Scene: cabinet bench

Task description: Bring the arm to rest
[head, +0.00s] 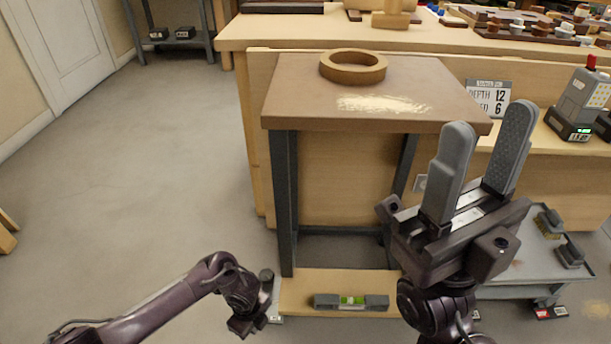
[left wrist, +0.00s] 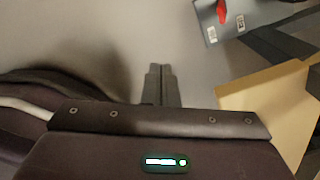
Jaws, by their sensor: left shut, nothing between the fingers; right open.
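My left arm comes in low from the left in the head view, and its gripper (head: 264,296) is at the lower middle, left of the small stand's lower shelf. In the left wrist view the two fingers of my left gripper (left wrist: 161,86) are together with nothing between them, above grey floor. My right gripper (head: 484,160) stands upright at the right in the head view, in front of the stand. Its two grey fingers are apart and empty.
A stand with a brown top (head: 300,92) bears a wooden ring (head: 353,67) and a pale scattered patch. A level (head: 351,301) lies on its lower shelf (head: 300,283). A grey cart (head: 520,292) is at right. Open floor (head: 150,170) is at left.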

